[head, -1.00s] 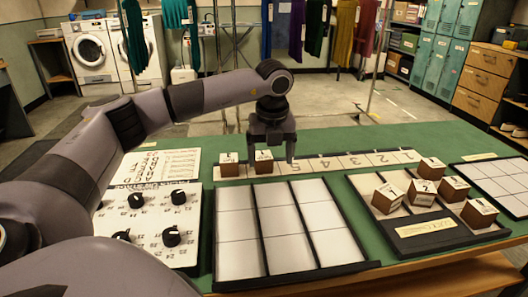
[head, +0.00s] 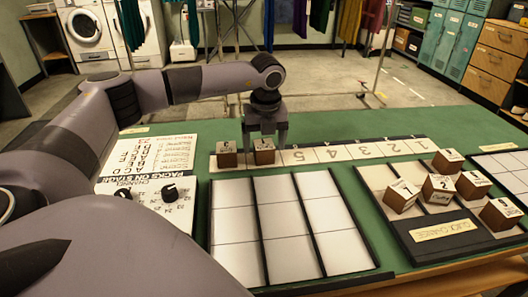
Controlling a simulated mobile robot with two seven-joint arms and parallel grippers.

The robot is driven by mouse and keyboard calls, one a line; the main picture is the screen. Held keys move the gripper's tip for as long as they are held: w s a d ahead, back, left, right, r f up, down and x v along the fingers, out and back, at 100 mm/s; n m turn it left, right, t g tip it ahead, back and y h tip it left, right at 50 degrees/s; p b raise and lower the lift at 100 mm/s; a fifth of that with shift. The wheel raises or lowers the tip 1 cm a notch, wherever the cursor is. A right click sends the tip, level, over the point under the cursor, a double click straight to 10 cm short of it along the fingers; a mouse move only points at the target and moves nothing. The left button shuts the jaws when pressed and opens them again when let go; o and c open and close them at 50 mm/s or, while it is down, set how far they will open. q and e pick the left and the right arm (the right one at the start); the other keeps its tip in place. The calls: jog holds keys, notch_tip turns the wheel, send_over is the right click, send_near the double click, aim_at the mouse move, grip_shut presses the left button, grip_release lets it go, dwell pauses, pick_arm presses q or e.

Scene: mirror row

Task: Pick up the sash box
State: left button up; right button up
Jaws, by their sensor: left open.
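Several small brown boxes with white labelled tops are on the table; the labels are too small for me to tell surely which is the sash box. Two stand at the left end of the numbered strip: a left box (head: 227,155) and a right box (head: 264,151). My left gripper (head: 265,146) points down with its fingers open, one on each side of the right box in the picture. I cannot tell whether they touch it. More boxes are at the right: a back box (head: 448,161) and a front right box (head: 499,214). My right gripper is not in view.
The numbered strip (head: 348,153) runs along the green table (head: 372,122). An empty white grid tray (head: 327,220) lies in front. A dark-edged tray (head: 447,232) holds boxes at the right. A panel with black knobs (head: 170,192) is at the left, partly behind my arm.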

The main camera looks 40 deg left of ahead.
pick_arm(q)
jog(key=shift+a+f, duration=0.15)
jog(key=shift+f, duration=0.65)
jog(key=shift+w, duration=0.1)
jog(key=c, duration=1.1)
jog(key=shift+r, duration=0.2)
